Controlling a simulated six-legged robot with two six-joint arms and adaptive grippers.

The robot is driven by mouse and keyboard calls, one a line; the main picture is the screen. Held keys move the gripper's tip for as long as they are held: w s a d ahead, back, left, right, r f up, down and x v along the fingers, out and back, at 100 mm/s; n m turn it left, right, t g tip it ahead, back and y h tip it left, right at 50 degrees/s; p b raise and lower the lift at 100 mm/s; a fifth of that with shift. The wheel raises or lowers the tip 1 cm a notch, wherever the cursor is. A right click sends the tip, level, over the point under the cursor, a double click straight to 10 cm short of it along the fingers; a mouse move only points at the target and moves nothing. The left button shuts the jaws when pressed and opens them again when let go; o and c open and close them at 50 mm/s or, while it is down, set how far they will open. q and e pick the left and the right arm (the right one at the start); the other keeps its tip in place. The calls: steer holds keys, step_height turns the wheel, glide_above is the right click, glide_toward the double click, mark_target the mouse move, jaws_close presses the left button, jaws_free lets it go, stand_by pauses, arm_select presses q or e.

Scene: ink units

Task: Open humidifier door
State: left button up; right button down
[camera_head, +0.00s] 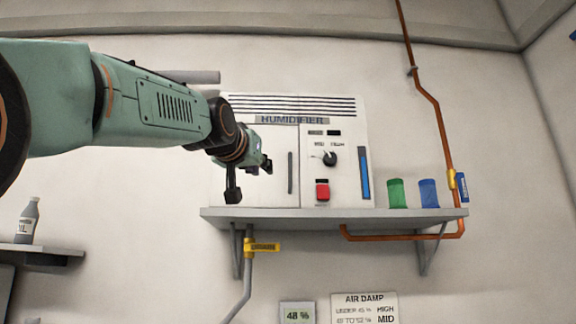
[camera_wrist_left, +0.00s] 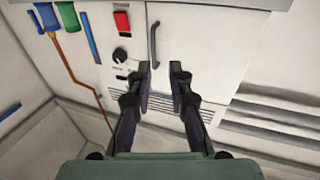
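The humidifier (camera_head: 245,104) is a white box on a wall shelf, with its name across the top. Its door (camera_head: 270,185) is the left front panel and looks shut. A dark vertical handle (camera_head: 290,172) is on the door's right side. My left gripper (camera_head: 250,182) is open and empty in front of the door, left of the handle in the head view. In the left wrist view, which is upside down, the handle (camera_wrist_left: 152,42) reaches toward the gap between the open fingertips (camera_wrist_left: 161,70). I cannot tell whether they touch. My right gripper is not in view.
Right of the door are a dial (camera_head: 330,158), a red switch (camera_head: 322,190) and a blue gauge (camera_head: 365,173). Green (camera_head: 397,194) and blue (camera_head: 428,194) containers stand on the shelf (camera_head: 330,215). A copper pipe (camera_head: 436,110) runs down at the right.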

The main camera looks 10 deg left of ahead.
arm_select(q)
steer(key=w+a+f+g+b, duration=0.1)
steer(key=w+f, duration=0.3)
steer(key=f, duration=1)
steer(key=w+a+f+g+b, duration=0.1)
steer(key=w+f, duration=0.3)
steer(key=f, duration=1.1)
steer(key=shift+f+n+g+y, duration=0.3)
